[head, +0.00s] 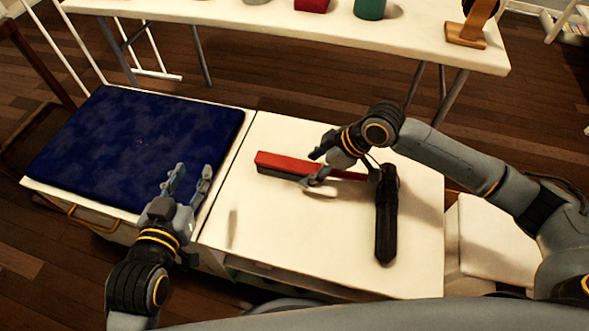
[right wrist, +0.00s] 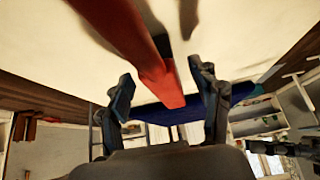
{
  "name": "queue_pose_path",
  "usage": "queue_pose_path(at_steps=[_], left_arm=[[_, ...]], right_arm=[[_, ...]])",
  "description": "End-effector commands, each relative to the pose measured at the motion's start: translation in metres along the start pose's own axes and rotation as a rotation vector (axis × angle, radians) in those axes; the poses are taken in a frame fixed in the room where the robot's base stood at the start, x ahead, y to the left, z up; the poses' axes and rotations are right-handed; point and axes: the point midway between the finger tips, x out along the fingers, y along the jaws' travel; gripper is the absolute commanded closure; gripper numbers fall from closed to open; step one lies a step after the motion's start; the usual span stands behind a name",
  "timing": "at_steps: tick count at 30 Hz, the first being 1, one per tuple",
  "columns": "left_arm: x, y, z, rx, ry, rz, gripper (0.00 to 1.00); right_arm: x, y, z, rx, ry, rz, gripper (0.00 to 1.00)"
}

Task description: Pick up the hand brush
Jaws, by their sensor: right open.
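The red hand brush (head: 275,163) with a dark underside lies on the white tabletop, its handle running right. My right gripper (head: 318,168) is over its middle and hides part of it. In the right wrist view the red brush (right wrist: 148,68) passes between the two spread fingers of the right gripper (right wrist: 163,75). It is unclear whether they touch it. My left gripper (head: 190,172) is open and empty, near the front right corner of the blue pad.
A long black object (head: 386,220) lies right of the brush, close to its handle end. The blue pad (head: 140,140) covers the left surface. A white table (head: 270,28) behind holds a green container (head: 370,9) and a wooden stand (head: 466,36). The front of the white top is clear.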

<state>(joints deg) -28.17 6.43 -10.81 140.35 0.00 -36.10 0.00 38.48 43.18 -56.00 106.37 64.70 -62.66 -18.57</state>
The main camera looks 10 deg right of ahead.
Motion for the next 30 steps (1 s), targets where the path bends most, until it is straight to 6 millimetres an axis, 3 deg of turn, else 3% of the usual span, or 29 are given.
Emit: queue_pose_path(at_steps=[10, 19, 30], left_arm=[[0.0009, 0.0011, -0.0071, -0.001, 0.037, 0.002, 0.60], [0.0009, 0.0009, -0.0068, 0.000, 0.035, 0.002, 0.60], [0.0006, 0.0006, -0.0060, 0.000, 0.026, 0.001, 0.60]], right_arm=[[0.0036, -0.0002, -0.0005, 0.000, 0.000, 0.000, 0.36], [0.0035, -0.0002, -0.0003, 0.000, 0.000, 0.000, 0.97], [0.0016, 0.0000, -0.0016, 0.000, 0.001, 0.000, 1.00]])
